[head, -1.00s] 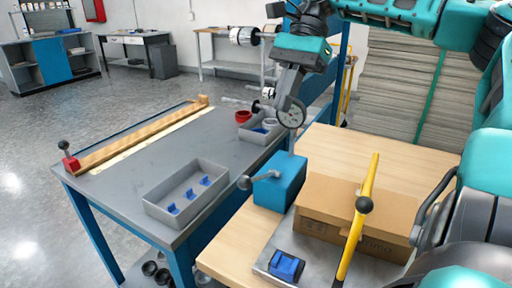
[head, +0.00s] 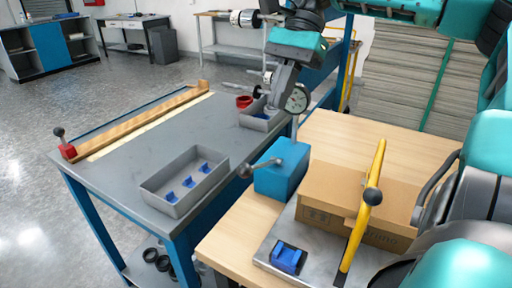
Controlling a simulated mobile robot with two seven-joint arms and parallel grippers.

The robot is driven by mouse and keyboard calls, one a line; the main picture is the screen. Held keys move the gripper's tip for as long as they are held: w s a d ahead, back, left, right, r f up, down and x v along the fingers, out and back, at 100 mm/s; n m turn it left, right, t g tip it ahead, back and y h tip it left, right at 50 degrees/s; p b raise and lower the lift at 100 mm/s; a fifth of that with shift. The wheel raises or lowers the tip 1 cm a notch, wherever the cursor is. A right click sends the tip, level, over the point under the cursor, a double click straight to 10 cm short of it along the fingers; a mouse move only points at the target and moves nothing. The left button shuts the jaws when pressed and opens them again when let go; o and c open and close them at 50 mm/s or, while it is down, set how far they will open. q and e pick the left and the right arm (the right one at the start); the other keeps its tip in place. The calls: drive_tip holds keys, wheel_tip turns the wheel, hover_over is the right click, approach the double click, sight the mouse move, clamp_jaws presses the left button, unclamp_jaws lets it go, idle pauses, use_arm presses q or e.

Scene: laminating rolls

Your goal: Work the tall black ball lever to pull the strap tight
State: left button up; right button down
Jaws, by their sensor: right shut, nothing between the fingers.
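A yellow strap (head: 379,158) runs over a cardboard box (head: 325,190). A black ball (head: 372,196) shows in front of the strap; its stem is hard to make out. A blue block (head: 284,172) left of the box carries a grey lever with a dark ball end (head: 244,171), tilted to the left. My right gripper (head: 281,92) hangs from the teal arm above and behind the blue block, beside a round dial (head: 297,98). It is shut and empty, apart from both ball levers. My left gripper is not in view.
A small blue part (head: 287,258) sits on a metal plate at the front. On the grey table to the left are a tray (head: 152,198) with blue clips and a red block (head: 68,152) with another ball lever. Bare wood lies behind the box.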

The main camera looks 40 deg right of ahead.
sight(250, 166)
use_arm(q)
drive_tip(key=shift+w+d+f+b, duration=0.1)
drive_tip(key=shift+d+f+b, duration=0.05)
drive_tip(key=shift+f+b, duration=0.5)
use_arm(e)
drive_tip(key=shift+a+r+x, duration=0.15)
drive_tip(key=shift+a+x, duration=0.1)
drive_tip(key=shift+x, duration=1.5)
drive_tip(key=shift+a+r+x, duration=0.15)
drive_tip(key=shift+a+x, duration=0.1)
drive_tip(key=shift+x, duration=1.45)
drive_tip(key=shift+a+r+x, duration=0.15)
drive_tip(key=shift+a+x, duration=0.1)
drive_tip(key=shift+x, duration=1.5)
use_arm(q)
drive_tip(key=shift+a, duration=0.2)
use_arm(e)
drive_tip(key=shift+f, duration=0.1)
